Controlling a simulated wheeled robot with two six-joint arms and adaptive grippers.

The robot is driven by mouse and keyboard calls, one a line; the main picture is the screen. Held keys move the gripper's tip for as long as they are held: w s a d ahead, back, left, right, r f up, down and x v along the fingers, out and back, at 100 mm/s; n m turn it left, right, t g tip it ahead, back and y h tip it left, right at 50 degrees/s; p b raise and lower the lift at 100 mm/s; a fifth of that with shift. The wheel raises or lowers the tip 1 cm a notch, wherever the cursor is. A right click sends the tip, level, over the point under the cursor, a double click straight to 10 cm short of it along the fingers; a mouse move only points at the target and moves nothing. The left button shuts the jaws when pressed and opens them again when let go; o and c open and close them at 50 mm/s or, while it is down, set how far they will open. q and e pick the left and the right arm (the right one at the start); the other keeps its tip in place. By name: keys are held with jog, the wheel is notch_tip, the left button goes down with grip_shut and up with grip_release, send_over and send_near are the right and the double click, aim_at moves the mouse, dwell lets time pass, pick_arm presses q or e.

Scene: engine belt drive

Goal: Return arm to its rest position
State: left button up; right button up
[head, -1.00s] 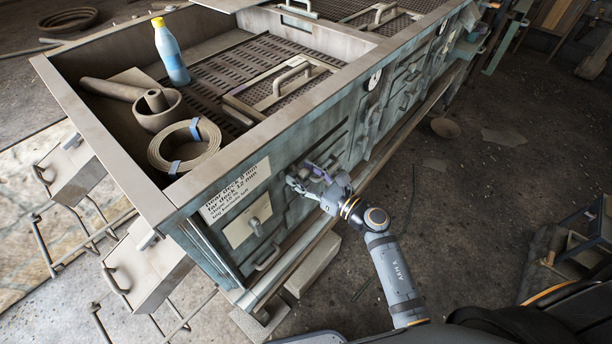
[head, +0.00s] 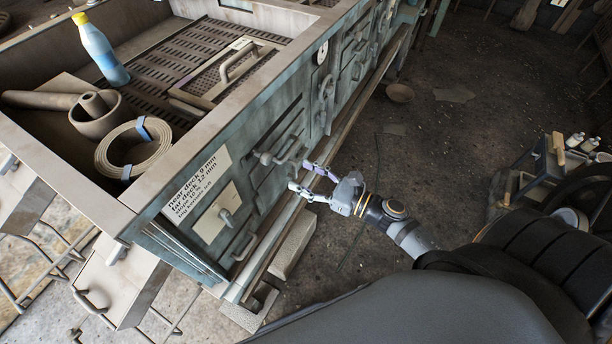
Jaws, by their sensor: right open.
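My right arm comes in from the right side of the head view. Its gripper (head: 300,176) is open and empty, with its fingers pointing left toward the front of the long teal metal bench (head: 258,118). The fingers are in front of a drawer handle (head: 283,150) and appear apart from it, though the exact gap is hard to judge. My left gripper is not in view.
On the bench top are a bottle (head: 101,50), a coiled belt (head: 117,158) and a mortar-like bowl (head: 97,121). A block (head: 292,247) lies below the bench. A small cart (head: 545,162) stands at the right. Floor between is mostly open.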

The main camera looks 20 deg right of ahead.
jog(key=d+f+m+h, duration=0.4)
jog(key=d+f+m, duration=0.2)
jog(key=f+m, duration=0.25)
jog(key=d+f+m+h, duration=0.45)
jog(key=f+m, duration=0.35)
jog(key=f, duration=0.2)
jog(key=s+d+f+m+g+h, duration=0.1)
jog(key=s+d+f+m+g, duration=0.15)
jog(key=f+m, duration=0.3)
jog(key=s+d+f+m+g+h, duration=0.1)
jog(key=s+d+f+m+h, duration=0.2)
jog(key=f, duration=0.4)
jog(key=s+a+f+m+g, duration=0.2)
jog(key=s+f+m+g, duration=0.2)
jog(key=s+f+m, duration=0.5)
jog(key=s+a+f+m+g, duration=0.2)
jog(key=s+f+m+g, duration=0.3)
jog(key=s, duration=1.3)
notch_tip(320, 180, down, 5)
jog(key=m, duration=0.4)
jog(key=shift+a+f+y, duration=0.2)
jog(key=shift+a+y, duration=0.05)
jog(key=shift+y, duration=0.1)
jog(key=shift+g, duration=0.25)
